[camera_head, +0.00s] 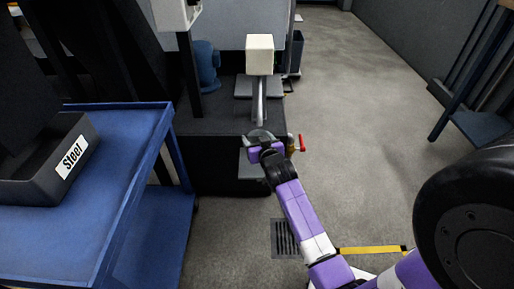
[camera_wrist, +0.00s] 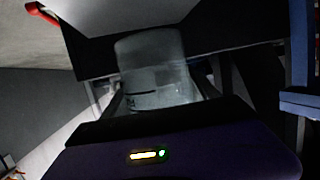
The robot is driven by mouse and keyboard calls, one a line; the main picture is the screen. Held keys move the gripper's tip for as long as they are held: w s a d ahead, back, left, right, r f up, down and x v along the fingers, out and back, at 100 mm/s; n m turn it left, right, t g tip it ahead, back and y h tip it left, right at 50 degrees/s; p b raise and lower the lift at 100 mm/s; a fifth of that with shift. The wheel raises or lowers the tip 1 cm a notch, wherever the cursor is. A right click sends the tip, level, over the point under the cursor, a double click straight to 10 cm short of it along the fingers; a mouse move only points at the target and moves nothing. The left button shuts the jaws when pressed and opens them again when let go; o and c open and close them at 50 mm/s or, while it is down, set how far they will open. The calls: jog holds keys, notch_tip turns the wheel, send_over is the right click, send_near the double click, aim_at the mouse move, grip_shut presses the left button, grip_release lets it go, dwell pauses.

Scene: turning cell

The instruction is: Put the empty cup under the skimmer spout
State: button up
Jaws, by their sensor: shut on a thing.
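My gripper (camera_head: 264,147) is shut on a translucent cup (camera_wrist: 152,68). In the wrist view the cup stands between the fingers, with dark marks on its side, and I see nothing inside it. In the head view the cup (camera_head: 259,134) is mostly hidden by my gripper and shows as a small grey shape. The skimmer appears to be the cream box (camera_head: 260,54) with a pale grey strip (camera_head: 259,103) running down toward my gripper. The spout's end is hard to make out. I cannot tell whether the cup is directly under it.
A red handle (camera_head: 302,142) is just right of my gripper. A dark machine base (camera_head: 205,160) stands to the left. A blue cart (camera_head: 60,245) carries a grey bin (camera_head: 35,185) labelled "Steel". A floor drain (camera_head: 285,238) lies nearer. Open floor (camera_head: 365,120) is on the right.

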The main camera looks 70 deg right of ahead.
jog(key=shift+f+b, duration=0.85)
jog(key=shift+f, duration=0.8)
jog(key=shift+f, duration=0.15)
jog(key=o, duration=1.1)
